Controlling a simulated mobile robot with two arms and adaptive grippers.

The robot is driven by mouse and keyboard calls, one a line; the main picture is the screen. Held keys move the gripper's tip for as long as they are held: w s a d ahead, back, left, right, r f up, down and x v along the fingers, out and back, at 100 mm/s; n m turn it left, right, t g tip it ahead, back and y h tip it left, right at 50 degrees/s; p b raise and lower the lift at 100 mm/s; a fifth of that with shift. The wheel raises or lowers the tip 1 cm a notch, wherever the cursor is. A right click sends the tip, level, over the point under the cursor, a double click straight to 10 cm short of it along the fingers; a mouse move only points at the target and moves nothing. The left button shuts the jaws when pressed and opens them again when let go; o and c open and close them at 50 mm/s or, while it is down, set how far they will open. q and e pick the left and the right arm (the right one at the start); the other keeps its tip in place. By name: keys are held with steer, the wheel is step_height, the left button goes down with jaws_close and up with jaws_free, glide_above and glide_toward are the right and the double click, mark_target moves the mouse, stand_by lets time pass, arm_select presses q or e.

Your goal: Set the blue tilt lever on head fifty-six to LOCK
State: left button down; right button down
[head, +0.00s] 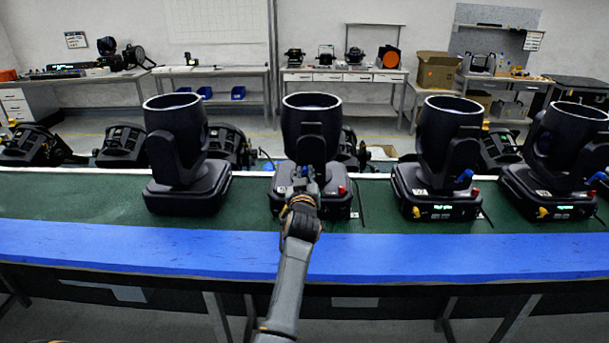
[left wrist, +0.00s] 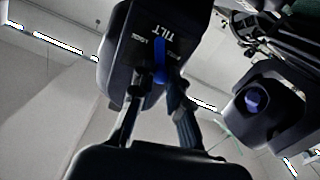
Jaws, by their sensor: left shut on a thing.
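Several black moving heads stand in a row on a green bench top. My left gripper (head: 306,184) is at the front of the second head from the left (head: 311,130), and hides part of its base. In the left wrist view, the blue tilt lever (left wrist: 160,68) lies on a dark yoke plate (left wrist: 150,35) marked TILT, with a smaller word to either side that I cannot read surely. The fingers of my left gripper (left wrist: 160,88) are shut on the lever, one on each side. The head's number is not readable. My right gripper is not in view.
Another head (head: 445,150) stands to the right and one (head: 178,150) to the left. A blue strip (head: 450,255) runs along the bench's front edge. More fixtures (head: 122,146) lie behind the row. Another blue part (left wrist: 253,100) shows on a neighbouring unit.

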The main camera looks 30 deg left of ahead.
mark_target(316, 167)
arm_select(q)
steer(key=m, duration=0.3)
steer(key=w+d+m, duration=0.1)
steer(key=m, duration=0.3)
steer(key=d+m, duration=0.1)
steer(key=m, duration=0.2)
steer(key=shift+w+d+r+m+b, duration=0.1)
steer(key=shift+w+m+b, duration=0.15)
steer(key=shift+m+b, duration=0.05)
steer(key=shift+d+m, duration=0.1)
steer(key=shift+m, duration=0.4)
steer(key=shift+w, duration=0.1)
steer(key=c, duration=1.4)
jaws_free()
steer(key=shift+o, duration=0.5)
steer(key=shift+w+f, duration=0.1)
steer(key=shift+f, duration=0.1)
